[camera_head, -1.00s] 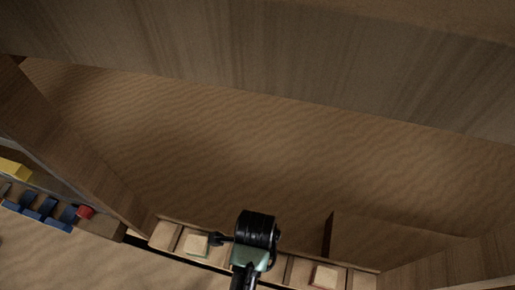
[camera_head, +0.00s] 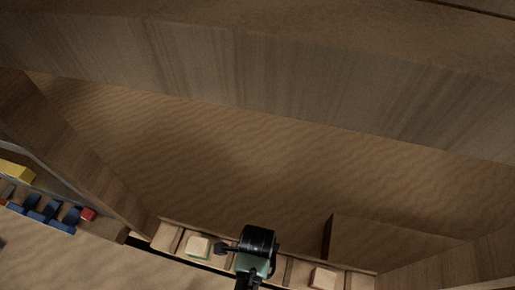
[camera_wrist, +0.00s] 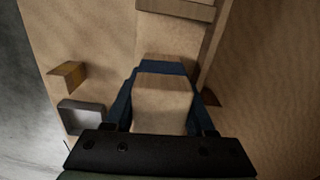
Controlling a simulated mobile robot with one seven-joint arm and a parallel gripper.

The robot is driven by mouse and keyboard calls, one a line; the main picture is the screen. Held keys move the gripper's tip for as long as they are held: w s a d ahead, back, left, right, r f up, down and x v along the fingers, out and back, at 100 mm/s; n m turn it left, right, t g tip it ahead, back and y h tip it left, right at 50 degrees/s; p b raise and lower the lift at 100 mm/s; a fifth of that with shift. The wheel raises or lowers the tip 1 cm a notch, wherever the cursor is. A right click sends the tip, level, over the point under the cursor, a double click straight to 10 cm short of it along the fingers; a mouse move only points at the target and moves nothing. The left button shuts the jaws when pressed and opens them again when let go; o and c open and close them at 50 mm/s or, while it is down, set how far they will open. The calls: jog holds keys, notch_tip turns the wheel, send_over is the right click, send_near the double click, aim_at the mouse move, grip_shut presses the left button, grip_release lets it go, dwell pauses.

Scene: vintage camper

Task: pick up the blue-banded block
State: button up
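In the wrist view a pale wooden block (camera_wrist: 162,105) stands between the two sides of my gripper (camera_wrist: 162,122). Dark blue shows along both its sides and behind it, matching a blue-banded block, though I cannot tell band from finger everywhere. In the head view my gripper (camera_head: 257,262) is over the middle of a wooden tray (camera_head: 171,238) and hides what lies under it. The fingers flank the block closely; whether they touch it cannot be told.
A pale block with a greenish edge (camera_head: 198,246) sits left of my gripper, and a reddish-edged block (camera_head: 323,278) sits right. Blue hooks (camera_head: 47,212), a red piece (camera_head: 87,214) and a yellow piece (camera_head: 16,171) are far left. Wooden panels (camera_head: 390,241) rise nearby.

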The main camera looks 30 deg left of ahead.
grip_shut()
